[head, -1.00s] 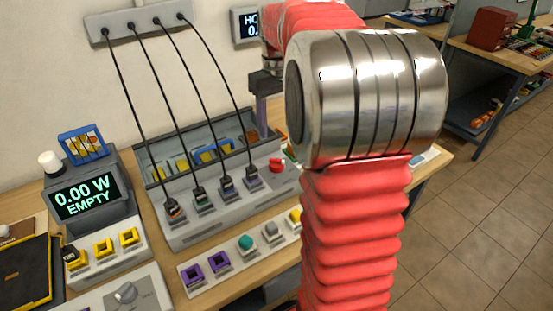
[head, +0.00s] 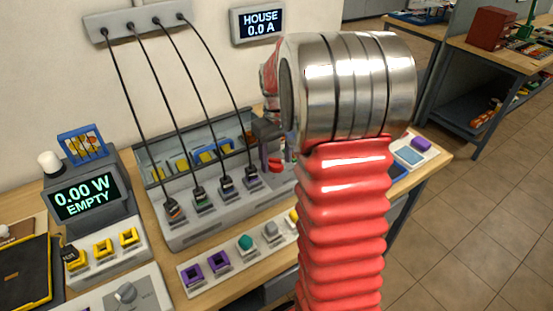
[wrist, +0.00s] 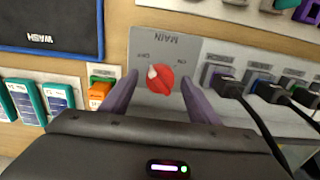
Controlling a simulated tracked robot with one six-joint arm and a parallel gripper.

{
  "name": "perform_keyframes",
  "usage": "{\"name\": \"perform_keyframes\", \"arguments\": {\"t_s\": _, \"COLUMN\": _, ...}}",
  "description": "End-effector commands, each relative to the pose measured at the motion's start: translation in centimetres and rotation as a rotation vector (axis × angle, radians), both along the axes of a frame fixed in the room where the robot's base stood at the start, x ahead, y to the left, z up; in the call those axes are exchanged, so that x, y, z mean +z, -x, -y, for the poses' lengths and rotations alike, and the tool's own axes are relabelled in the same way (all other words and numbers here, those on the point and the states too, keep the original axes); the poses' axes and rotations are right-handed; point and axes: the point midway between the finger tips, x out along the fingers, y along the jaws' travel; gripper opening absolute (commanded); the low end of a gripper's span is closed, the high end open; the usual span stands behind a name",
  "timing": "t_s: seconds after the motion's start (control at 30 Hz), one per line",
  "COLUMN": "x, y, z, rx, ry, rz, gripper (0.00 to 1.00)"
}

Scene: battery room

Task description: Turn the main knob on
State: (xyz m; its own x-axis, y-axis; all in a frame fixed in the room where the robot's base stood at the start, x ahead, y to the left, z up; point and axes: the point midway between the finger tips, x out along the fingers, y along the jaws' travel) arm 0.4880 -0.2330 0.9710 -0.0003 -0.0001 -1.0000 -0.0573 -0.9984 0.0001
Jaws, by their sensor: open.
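The red main knob (wrist: 161,80) sits on a grey plate (wrist: 186,48) marked MAIN, upside down in the wrist view. Its white pointer mark is at its upper left, on the side of the OFF label; the ON label is at the right. My gripper (wrist: 159,84) is open, with one purple finger on each side of the knob in that view. I cannot tell whether either finger touches it. In the head view the knob (head: 276,168) shows partly behind my gripper (head: 266,157), at the right end of the grey socket panel.
Several black cables run from the wall box (head: 135,22) to plugs left of the knob. The HOUSE display (head: 258,25) reads 0.0 A. The left display (head: 85,197) reads 0.00 W EMPTY. A loose socket strip (head: 230,262) lies in front. A dark WASH mat (wrist: 55,25) lies nearby.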

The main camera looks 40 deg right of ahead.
Motion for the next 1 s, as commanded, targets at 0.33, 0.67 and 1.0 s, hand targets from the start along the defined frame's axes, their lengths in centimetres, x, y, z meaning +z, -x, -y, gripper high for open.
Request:
{"name": "perform_keyframes", "arguments": {"t_s": 0.33, "x": -0.34, "y": 0.0, "z": 0.0, "rx": 0.0, "ry": 0.0, "rz": 0.0, "gripper": 0.54}}
{"name": "perform_keyframes", "arguments": {"t_s": 0.67, "x": -0.32, "y": 0.0, "z": 0.0, "rx": 0.0, "ry": 0.0, "rz": 0.0, "gripper": 0.31}}
{"name": "perform_keyframes", "arguments": {"t_s": 1.0, "x": -0.31, "y": 0.0, "z": 0.03, "rx": -0.001, "ry": 0.001, "rz": 0.0, "gripper": 0.14}}
